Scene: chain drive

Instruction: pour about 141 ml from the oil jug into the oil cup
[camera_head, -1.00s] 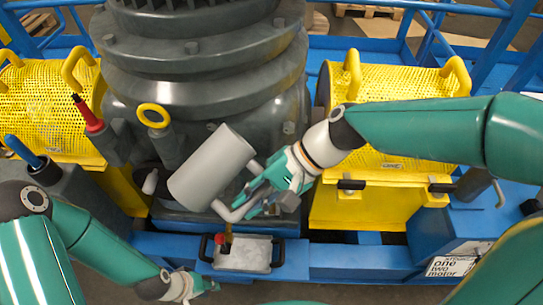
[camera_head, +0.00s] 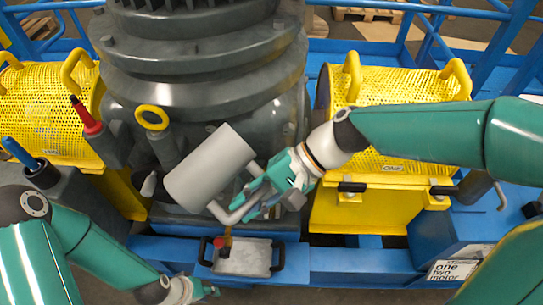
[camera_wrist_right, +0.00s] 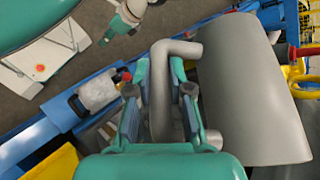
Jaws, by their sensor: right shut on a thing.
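The oil jug (camera_head: 208,168) is a plain grey cylinder, held tilted in front of the big dark motor housing. My right gripper (camera_head: 258,192) is shut on its bent side handle (camera_head: 232,213). In the right wrist view the handle (camera_wrist_right: 163,85) runs between the fingers, with the jug body (camera_wrist_right: 250,90) to the right. A small pale piece (camera_head: 149,185), possibly the spout, shows left of the jug over a dark opening. I cannot make out the oil cup for certain; the jug hides that area. My left gripper (camera_head: 207,291) is low near the bottom edge, apart from the jug.
A grey block with black handles (camera_head: 243,257) sits on the blue frame (camera_head: 340,262) below the jug. Yellow mesh guards (camera_head: 400,90) stand either side of the motor (camera_head: 205,75). A yellow ring (camera_head: 152,117), a red-handled tool (camera_head: 88,118) and a blue-handled tool (camera_head: 20,153) are at left.

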